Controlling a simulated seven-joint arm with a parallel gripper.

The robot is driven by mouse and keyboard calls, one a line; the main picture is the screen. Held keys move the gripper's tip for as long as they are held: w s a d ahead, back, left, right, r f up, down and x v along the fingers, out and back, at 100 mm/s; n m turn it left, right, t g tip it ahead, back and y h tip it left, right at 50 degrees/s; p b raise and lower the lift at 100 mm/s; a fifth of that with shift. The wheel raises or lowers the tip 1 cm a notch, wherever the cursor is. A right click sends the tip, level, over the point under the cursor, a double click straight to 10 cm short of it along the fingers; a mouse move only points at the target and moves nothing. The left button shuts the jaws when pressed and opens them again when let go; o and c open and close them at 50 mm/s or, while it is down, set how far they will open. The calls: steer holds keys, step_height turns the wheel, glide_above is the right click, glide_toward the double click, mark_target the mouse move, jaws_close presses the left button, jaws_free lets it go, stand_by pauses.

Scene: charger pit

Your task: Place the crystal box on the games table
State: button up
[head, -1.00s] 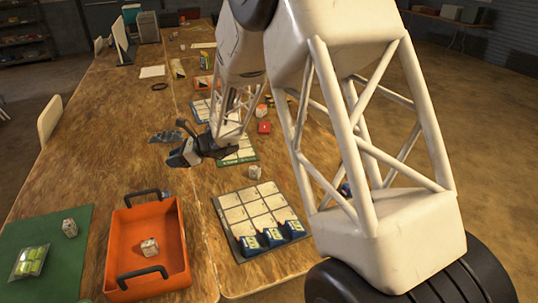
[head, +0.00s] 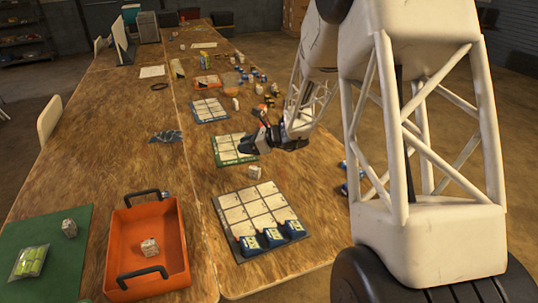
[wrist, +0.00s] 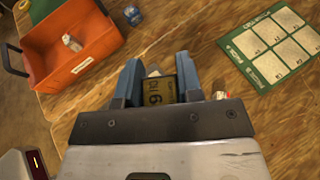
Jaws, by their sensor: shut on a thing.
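My gripper (head: 250,143) is over the right-hand table (head: 205,180), near the green-edged game board (head: 228,152). In the wrist view its blue-grey fingers (wrist: 160,80) are shut on a small dark box (wrist: 165,88) with a yellowish label bearing printed figures. Most of this box is hidden by the fingers and the gripper body, and I cannot tell for certain that it is the crystal box. The right-hand table carries several game boards, one (head: 262,205) with blue pieces along its near edge. The green-edged board also shows in the wrist view (wrist: 270,45).
An orange tray (head: 122,275) with upright black handles holds a patterned cube. Left of it, a clear package of yellow-green items (head: 31,262) lies on a green mat (head: 50,280). A patterned cube (head: 255,172) and several small pieces stand among the boards.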

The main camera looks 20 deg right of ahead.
steer(key=s+d+m+t+h, duration=0.1)
steer(key=s+d, duration=0.3)
steer(key=d, duration=0.7)
steer(key=s+d+m+t+h, duration=0.15)
steer(key=s+d, duration=0.25)
steer(key=d, duration=0.6)
steer(key=shift+y, duration=0.35)
step_height(320, 180, down, 16)
steer(key=shift+s+f, duration=0.1)
glide_above(301, 169)
steer(key=shift+s+f, duration=0.15)
steer(key=shift+f, duration=0.55)
steer(key=shift+f, duration=1.75)
steer(key=shift+f, duration=0.15)
steer(key=o, duration=0.9)
